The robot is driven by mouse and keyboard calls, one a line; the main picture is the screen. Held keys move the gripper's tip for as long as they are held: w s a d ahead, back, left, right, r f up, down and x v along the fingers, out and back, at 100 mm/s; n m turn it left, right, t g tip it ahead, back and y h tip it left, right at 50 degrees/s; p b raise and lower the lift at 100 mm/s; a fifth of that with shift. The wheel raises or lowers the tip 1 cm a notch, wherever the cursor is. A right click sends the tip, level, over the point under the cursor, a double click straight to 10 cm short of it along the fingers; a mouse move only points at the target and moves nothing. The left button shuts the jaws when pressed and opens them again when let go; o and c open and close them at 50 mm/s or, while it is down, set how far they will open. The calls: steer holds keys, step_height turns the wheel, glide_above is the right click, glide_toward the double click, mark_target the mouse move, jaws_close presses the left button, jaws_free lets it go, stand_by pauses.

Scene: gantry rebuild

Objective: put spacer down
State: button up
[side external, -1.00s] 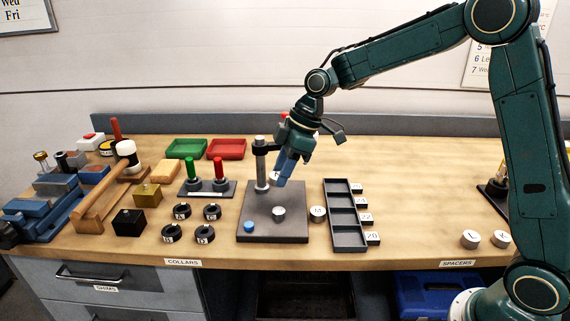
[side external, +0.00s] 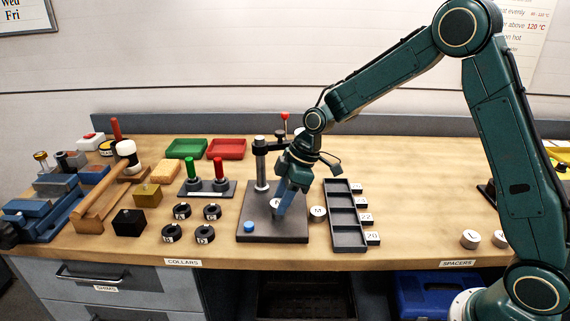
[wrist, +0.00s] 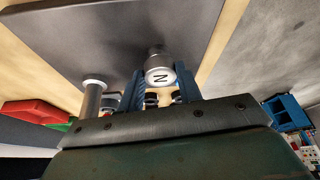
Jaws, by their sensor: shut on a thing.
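My gripper (side external: 281,208) is low over the dark square plate (side external: 254,230) and shut on a silver round spacer (wrist: 160,77). In the wrist view the spacer sits between the two blue fingers (wrist: 158,92), its lettered face, which looks like an N, toward the camera.
An upright post (side external: 261,165) with a side arm stands at the plate's back. A blue knob (side external: 248,226) is on its front left. Spacer M (side external: 318,213) stands right of the plate, beside a dark compartment tray (side external: 346,239). Spacer L (side external: 469,238) stands farther right.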

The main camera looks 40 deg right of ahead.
steer(key=shift+f, duration=0.15)
steer(key=o, duration=1)
steer(key=v, duration=1.2)
steer(key=shift+d, duration=0.1)
